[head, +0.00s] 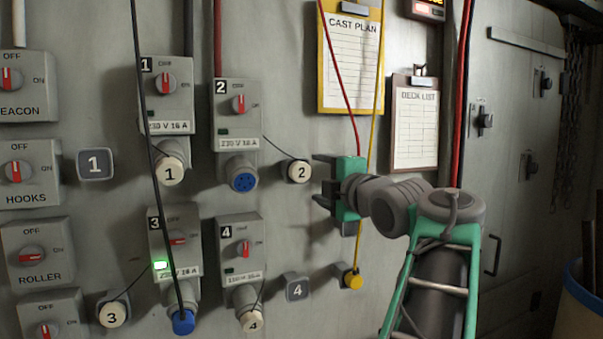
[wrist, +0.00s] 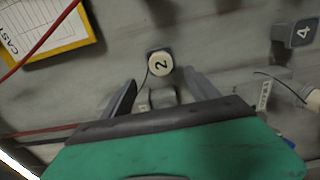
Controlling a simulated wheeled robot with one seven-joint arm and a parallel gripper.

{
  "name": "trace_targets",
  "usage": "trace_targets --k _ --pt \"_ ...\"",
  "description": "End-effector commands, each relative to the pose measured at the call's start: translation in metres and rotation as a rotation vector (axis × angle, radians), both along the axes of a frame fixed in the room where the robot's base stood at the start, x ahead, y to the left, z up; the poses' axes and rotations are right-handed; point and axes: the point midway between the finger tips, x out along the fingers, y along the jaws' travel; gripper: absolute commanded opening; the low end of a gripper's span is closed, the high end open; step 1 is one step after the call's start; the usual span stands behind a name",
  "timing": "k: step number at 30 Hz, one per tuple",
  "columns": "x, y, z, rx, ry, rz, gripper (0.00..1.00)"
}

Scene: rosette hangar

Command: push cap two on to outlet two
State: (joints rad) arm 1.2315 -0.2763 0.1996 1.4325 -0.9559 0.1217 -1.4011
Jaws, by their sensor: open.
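Outlet two (head: 242,178) is open, its round blue socket face showing below the grey box (head: 238,115) labelled 2. Cap two (head: 299,172), a cream disc marked 2, sits on a small holder to the right of that outlet, with a thin dark cord running to the box. My gripper (head: 318,178) is open and empty just right of cap two, its fingers pointing left. In the wrist view cap two (wrist: 160,65) lies ahead, roughly between the fingertips (wrist: 158,85) and slightly beyond them. Outlet two is not clear in the wrist view.
Outlet one (head: 170,170) is capped. Outlet three has a blue plug (head: 183,322) and a lit green lamp (head: 160,265); its cap (head: 112,314) sits at left. Cap four (head: 252,320) covers outlet four. Red and yellow cords hang near my gripper; a black cable (head: 154,170) crosses the left.

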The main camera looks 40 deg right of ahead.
Motion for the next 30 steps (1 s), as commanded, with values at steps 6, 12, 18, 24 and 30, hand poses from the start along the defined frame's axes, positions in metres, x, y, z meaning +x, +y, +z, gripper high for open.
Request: trace_targets --k 6,12,18,24,30 --pt "0.001 0.0 0.0 0.003 0.001 0.001 0.69" --pt "0.017 -0.003 0.002 0.007 0.002 0.004 0.69" --pt "0.045 -0.011 0.004 0.009 0.002 0.004 0.69" --pt "0.072 -0.019 -0.002 0.006 0.002 0.003 0.69" --pt "0.086 -0.024 -0.001 0.006 0.001 0.002 0.69"
